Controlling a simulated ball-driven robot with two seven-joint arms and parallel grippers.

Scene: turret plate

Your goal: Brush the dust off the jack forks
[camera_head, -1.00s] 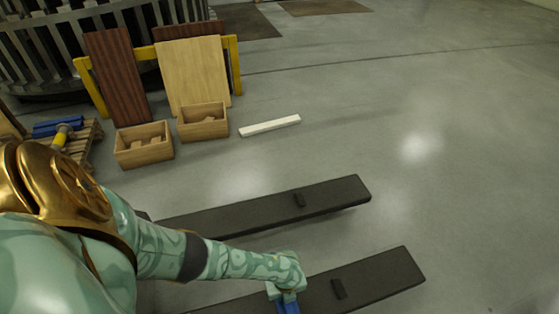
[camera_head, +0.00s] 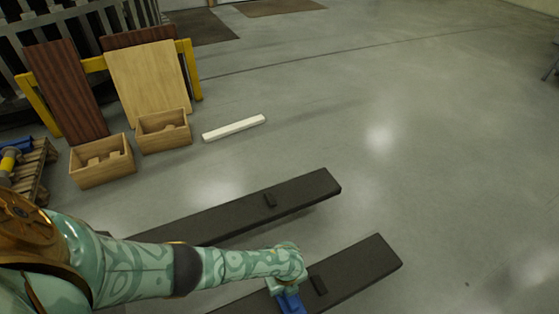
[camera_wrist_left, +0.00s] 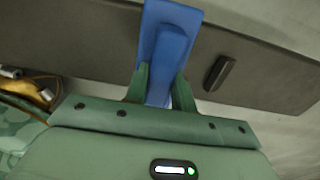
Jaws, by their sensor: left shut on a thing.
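Two long dark jack forks lie side by side low over the floor: the far fork (camera_head: 225,210) and the near fork (camera_head: 365,262). Each has a small dark block on top. My left gripper (camera_head: 280,287) is over the near fork, just left of its block. It is shut on a blue tool, seemingly the brush (camera_head: 292,303). In the left wrist view the gripper (camera_wrist_left: 158,88) has its green fingers around the blue brush (camera_wrist_left: 170,40), which overlaps the fork (camera_wrist_left: 255,60). The bristles and any contact are hidden. No dust can be made out. My right gripper is not in view.
Two wooden boxes (camera_head: 101,172) stand before leaning boards (camera_head: 148,80) and a yellow rack (camera_head: 190,70). A white bar (camera_head: 234,128) lies on the floor. A pallet (camera_head: 38,170) with blue and yellow items is at far left. Floor right of the forks is clear.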

